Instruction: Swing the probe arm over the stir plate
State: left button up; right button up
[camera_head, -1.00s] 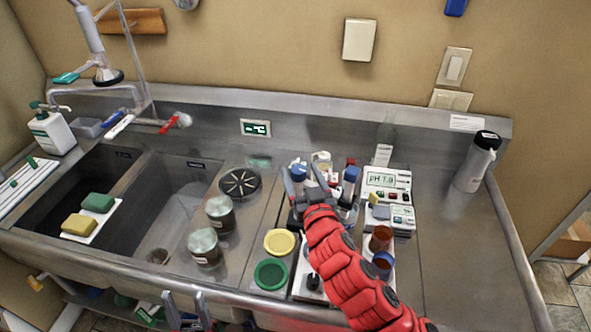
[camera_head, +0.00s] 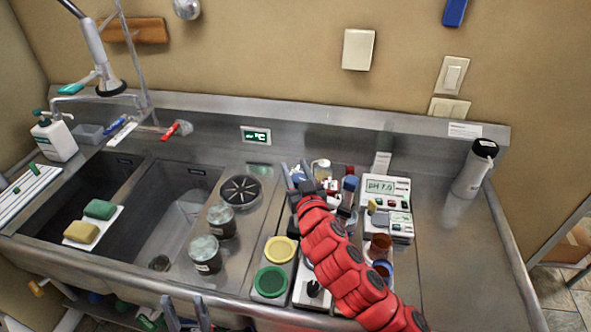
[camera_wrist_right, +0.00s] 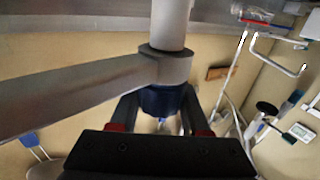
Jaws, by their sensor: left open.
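The stir plate (camera_head: 304,292), a pale unit with a black knob, stands at the counter's front, partly hidden by my red right arm. My right gripper (camera_head: 296,169) reaches over the bottles behind it. In the right wrist view, a grey post carries a horizontal metal arm (camera_wrist_right: 85,95), seemingly the probe arm, with a dark blue collar (camera_wrist_right: 163,100) below the joint. My right fingers (camera_wrist_right: 162,118) flank this collar; whether they grip it is unclear. In the head view my arm and gripper hide most of the probe arm. My left gripper (camera_head: 187,313) is open and empty at the sink's front edge.
A white pH meter (camera_head: 387,190) stands right of my right arm, with amber jars (camera_head: 379,246) in front. Yellow (camera_head: 281,249) and green (camera_head: 271,281) lids lie left of the stir plate. Two cloth-topped jars (camera_head: 205,252) stand further left.

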grip_shut()
dwell(1.0)
